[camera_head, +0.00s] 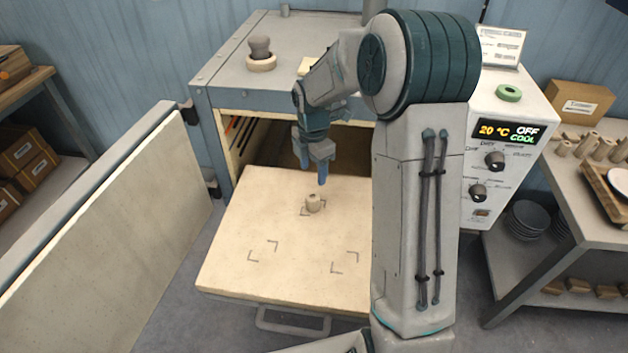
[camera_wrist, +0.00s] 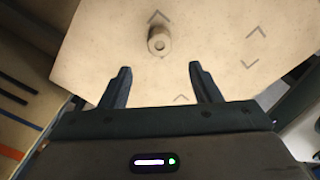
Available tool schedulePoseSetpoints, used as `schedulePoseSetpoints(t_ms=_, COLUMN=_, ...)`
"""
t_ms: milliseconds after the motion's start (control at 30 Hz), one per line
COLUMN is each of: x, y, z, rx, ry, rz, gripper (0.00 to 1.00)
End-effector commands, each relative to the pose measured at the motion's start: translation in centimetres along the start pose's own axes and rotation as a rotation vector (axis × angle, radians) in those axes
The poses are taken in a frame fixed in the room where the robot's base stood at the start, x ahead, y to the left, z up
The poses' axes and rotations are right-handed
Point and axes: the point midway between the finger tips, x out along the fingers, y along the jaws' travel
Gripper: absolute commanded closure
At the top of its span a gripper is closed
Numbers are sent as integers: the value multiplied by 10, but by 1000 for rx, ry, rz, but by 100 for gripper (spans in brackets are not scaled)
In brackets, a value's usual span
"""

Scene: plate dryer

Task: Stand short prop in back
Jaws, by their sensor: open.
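A short beige prop (camera_head: 313,202) stands upright on the pulled-out shelf (camera_head: 240,215), near the back marks in the head view. My gripper (camera_head: 318,178) is open and empty, pointing down just behind the prop in the head view. Both fingers (camera_wrist: 157,80) show apart in the wrist view. Corner marks are drawn on the shelf; the two front sets are bare.
The dryer door (camera_head: 100,225) stands open at the left. The dark chamber lies behind the shelf under the dryer's top (camera_head: 250,40). The control panel (camera_head: 500,150) reads 20 °C, OFF, COOL. A side table (camera_head: 570,180) at the right holds several small props and a tray.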

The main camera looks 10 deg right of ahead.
Motion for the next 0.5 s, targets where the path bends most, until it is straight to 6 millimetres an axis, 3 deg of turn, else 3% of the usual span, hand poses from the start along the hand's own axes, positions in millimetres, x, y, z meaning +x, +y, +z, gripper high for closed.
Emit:
schedulePoseSetpoints(t_ms=267, x=-32, y=-19, z=-8, rx=165, ry=-28, rz=18, gripper=43)
schedulePoseSetpoints(t_ms=500, x=-83, y=-78, z=-32, rx=661, ry=-63, rz=95, gripper=43)
